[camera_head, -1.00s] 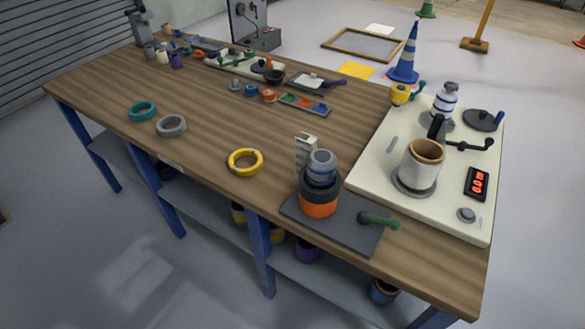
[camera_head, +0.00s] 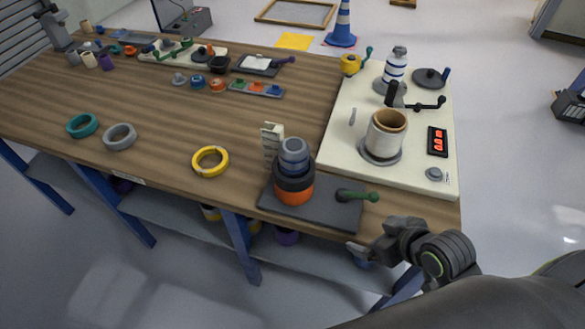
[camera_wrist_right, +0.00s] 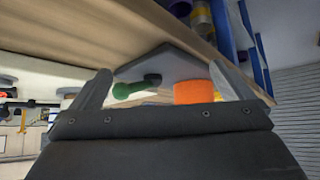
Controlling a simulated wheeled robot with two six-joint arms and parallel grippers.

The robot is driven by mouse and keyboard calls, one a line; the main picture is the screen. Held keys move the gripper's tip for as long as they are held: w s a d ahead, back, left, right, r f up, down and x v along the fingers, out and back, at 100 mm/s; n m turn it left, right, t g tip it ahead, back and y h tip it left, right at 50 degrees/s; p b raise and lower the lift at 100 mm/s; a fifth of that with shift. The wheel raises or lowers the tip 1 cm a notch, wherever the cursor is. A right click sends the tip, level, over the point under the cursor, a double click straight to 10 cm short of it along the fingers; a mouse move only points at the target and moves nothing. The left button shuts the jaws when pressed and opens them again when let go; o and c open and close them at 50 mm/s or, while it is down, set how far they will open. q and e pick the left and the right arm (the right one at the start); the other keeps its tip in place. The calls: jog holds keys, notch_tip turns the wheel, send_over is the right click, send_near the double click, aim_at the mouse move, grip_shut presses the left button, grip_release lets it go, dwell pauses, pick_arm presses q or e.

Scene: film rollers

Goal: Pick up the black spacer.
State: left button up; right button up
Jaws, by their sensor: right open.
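The black spacer (camera_head: 293,181) looks like the dark ring in a stack on a dark grey base plate (camera_head: 330,214). It sits above an orange ring (camera_head: 294,196) and below or around a grey-blue cylinder (camera_head: 294,152); I cannot tell which. My right gripper (camera_head: 366,250) is just off the table's front edge, to the right of and nearer than the stack, apart from it. In the right wrist view its two fingers (camera_wrist_right: 163,88) are spread and empty. The orange ring (camera_wrist_right: 196,91) shows beyond them; the spacer is not clearly seen there. My left gripper is out of view.
A green-handled lever (camera_head: 357,196) sticks out of the plate's right side. A white scale block (camera_head: 271,146) stands behind the stack. A cream panel (camera_head: 345,160) with a cup (camera_head: 386,133) lies to the right. A yellow ring (camera_head: 210,162) lies left, with bare wood around it.

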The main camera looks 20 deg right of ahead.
aim_at(306, 169)
jog(key=w+a+r+n+t+y, duration=0.35)
jog(key=w+r+y, duration=0.3)
jog(key=r, duration=0.35)
jog(key=shift+h, duration=0.35)
jog(key=p+x, duration=0.1)
jog(key=x, duration=1.1)
jog(key=shift+w+a+r, duration=0.1)
jog(key=shift+w+r, duration=0.05)
jog(key=shift+w, duration=0.05)
jog(key=shift+f+p+x, duration=0.15)
jog(key=shift+p+x, duration=0.35)
jog(key=shift+x, duration=0.85)
jog(key=shift+f+p+x, duration=0.1)
jog(key=shift+p+x, duration=0.4)
jog(key=shift+x, duration=0.9)
jog(key=shift+s, duration=0.2)
jog(key=c, duration=0.9)
